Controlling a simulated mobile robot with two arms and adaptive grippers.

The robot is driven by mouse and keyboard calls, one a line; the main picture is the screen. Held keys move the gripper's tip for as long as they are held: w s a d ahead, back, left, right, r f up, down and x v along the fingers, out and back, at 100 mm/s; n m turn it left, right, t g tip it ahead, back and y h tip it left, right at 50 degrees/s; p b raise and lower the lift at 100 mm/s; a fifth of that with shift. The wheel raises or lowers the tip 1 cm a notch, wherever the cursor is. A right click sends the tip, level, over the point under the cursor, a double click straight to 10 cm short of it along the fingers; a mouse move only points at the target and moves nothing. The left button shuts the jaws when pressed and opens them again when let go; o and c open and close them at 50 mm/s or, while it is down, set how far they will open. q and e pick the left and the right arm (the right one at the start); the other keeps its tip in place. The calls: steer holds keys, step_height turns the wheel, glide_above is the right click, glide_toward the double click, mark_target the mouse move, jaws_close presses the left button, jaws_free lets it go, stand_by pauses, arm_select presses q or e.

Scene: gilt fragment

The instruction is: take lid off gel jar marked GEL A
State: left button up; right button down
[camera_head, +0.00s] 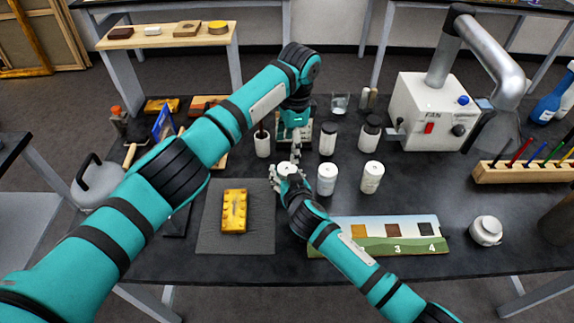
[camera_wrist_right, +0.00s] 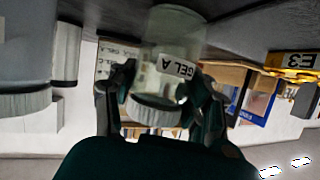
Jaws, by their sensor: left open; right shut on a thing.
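The gel jar marked GEL A (camera_wrist_right: 165,60) is a clear, pale jar with a white ribbed lid (camera_wrist_right: 152,112) on it. The right wrist view shows it upside down, between the two fingers of my right gripper (camera_wrist_right: 160,95). My right gripper is shut on the jar. In the head view the jar's white lid (camera_head: 287,170) shows at the right gripper's fingertips, and the body is mostly hidden. My left gripper (camera_head: 296,155) is open, just behind and above the lid; I cannot tell whether it touches it.
White-lidded jars (camera_head: 327,179) and (camera_head: 372,177) stand close on the right, with dark-topped bottles (camera_head: 328,138) behind. A gilt fragment (camera_head: 234,210) lies on a grey mat (camera_head: 265,238). A numbered swatch card (camera_head: 420,242) lies in front, and a fan unit (camera_head: 425,110) stands behind right.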

mark_target(287, 168)
arm_select(q)
steer(key=shift+m, duration=1.2)
steer(key=shift+f+m, duration=0.15)
steer(key=shift+m, duration=0.15)
steer(key=f, duration=0.7)
steer(key=shift+a+f, duration=0.35)
steer(key=c, duration=1.3)
steer(key=shift+o, duration=0.2)
steer(key=n, duration=0.3)
steer(key=o, duration=1.3)
